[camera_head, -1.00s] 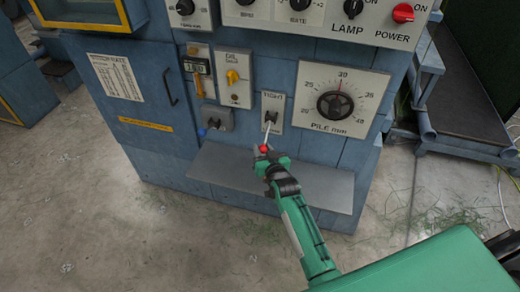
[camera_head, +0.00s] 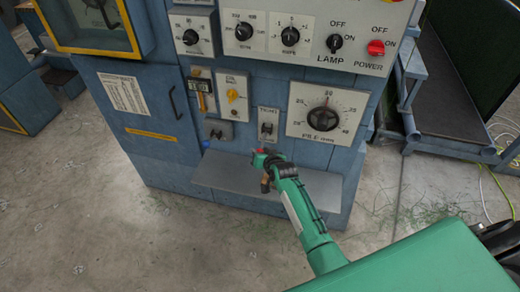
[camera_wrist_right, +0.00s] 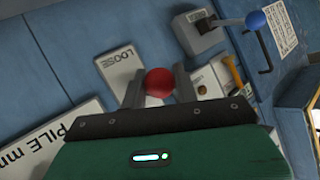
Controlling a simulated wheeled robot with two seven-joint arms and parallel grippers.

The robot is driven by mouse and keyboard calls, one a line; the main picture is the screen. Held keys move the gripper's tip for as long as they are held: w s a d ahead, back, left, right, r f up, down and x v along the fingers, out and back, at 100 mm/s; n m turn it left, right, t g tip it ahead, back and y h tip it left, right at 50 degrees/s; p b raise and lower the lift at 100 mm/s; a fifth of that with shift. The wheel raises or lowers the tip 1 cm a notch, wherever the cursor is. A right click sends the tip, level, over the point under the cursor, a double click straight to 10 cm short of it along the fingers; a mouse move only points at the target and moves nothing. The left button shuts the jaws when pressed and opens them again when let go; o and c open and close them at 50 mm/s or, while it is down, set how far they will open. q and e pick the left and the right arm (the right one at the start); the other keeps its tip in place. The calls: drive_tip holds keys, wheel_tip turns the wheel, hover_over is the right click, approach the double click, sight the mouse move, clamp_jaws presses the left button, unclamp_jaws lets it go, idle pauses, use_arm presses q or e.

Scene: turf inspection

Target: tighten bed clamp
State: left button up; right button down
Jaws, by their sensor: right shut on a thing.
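The clamp plate (camera_head: 268,122) is a small pale plate low on the blue cabinet. Its top label is blurred now; in the right wrist view its lower label reads LOOSE (camera_wrist_right: 124,66). The clamp lever's red ball knob (camera_head: 262,150) hangs below the plate. My right gripper (camera_head: 260,156) is at the knob, above the grey ledge. In the right wrist view the red knob (camera_wrist_right: 160,82) sits between the two fingers of my right gripper (camera_wrist_right: 158,86), which is shut on it. The lever's rod is mostly hidden. My left gripper is not in view.
A grey ledge (camera_head: 225,183) juts out below the plate. A blue-knobbed lever (camera_wrist_right: 256,20) is beside it, also on the cabinet. The PILE dial (camera_head: 324,117) is to the right, with lamp and power switches (camera_head: 376,47) above. Open floor lies in front.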

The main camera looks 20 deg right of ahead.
sight(261, 148)
drive_tip(key=r+g+p, duration=0.1)
drive_tip(key=p, duration=0.1)
drive_tip(key=r+m+g+y+p, duration=0.1)
drive_tip(key=r+p, duration=0.1)
drive_tip(key=p, duration=0.1)
drive_tip(key=r+g+p, duration=0.1)
drive_tip(key=r+p, duration=0.1)
drive_tip(key=p, duration=0.1)
drive_tip(key=shift+w+d+r+m+g+y, duration=0.25)
drive_tip(key=shift+w+d+m+g+y, duration=0.05)
drive_tip(key=shift+w+m+g, duration=0.1)
drive_tip(key=shift+w+d+r+p, duration=0.15)
drive_tip(key=shift+w+r+p, duration=0.15)
drive_tip(key=shift+r+p, duration=0.2)
drive_tip(key=shift+w+d+r+p, duration=0.15)
drive_tip(key=shift+w+r+p, duration=0.1)
drive_tip(key=shift+r, duration=0.2)
drive_tip(key=shift+w+d+r+p, duration=0.15)
drive_tip(key=shift+w+r, duration=0.05)
drive_tip(key=shift+r, duration=0.2)
drive_tip(key=shift+d, duration=0.1)
drive_tip(key=c, duration=1.1)
unclamp_jaws()
drive_tip(key=shift+s+f, duration=0.1)
drive_tip(key=shift+f, duration=0.2)
drive_tip(key=shift+s, duration=0.1)
